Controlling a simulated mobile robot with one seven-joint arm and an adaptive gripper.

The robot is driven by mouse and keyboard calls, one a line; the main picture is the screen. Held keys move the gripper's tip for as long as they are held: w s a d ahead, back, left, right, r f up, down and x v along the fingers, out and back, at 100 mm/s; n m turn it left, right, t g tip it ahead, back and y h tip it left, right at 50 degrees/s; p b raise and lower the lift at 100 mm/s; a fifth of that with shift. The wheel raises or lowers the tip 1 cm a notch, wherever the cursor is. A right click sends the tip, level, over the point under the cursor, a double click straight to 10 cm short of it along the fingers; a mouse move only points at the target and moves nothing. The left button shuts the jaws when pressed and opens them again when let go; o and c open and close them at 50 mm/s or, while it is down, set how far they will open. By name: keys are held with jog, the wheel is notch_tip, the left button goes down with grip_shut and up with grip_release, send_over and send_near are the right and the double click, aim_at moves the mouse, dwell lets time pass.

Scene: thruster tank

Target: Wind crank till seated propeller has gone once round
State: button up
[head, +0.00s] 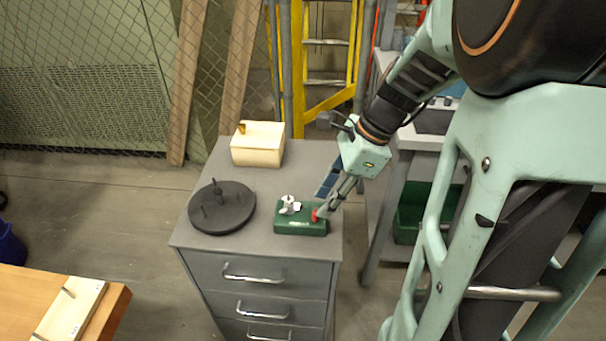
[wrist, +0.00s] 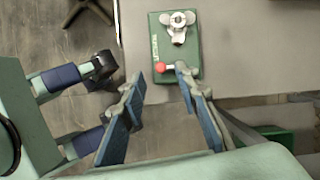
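A green box (head: 302,226) sits on the grey cabinet top near its front right edge; it also shows in the wrist view (wrist: 190,52). A pale propeller (head: 289,204) stands on it, seen from above in the wrist view (wrist: 178,24). The crank has a red knob (head: 315,216) at the box's right end; in the wrist view the knob (wrist: 160,67) lies just beyond and between my fingertips. My gripper (head: 329,206) points down at the knob from the upper right. In the wrist view its blue-padded fingers (wrist: 160,82) are apart; contact with the knob cannot be told.
A dark round disc with upright pegs (head: 222,206) lies on the cabinet's left side. A cream box (head: 258,145) stands at the back. Bare cabinet top (head: 275,185) lies between them. A wooden table (head: 40,285) is at lower left; a grey bench with a green bin (head: 411,222) stands right.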

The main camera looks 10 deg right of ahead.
aim_at(318, 209)
jog(key=b+x, duration=0.1)
jog(key=x, duration=0.3)
jog(key=shift+f, duration=0.15)
jog(key=shift+c, duration=0.4)
grip_shut()
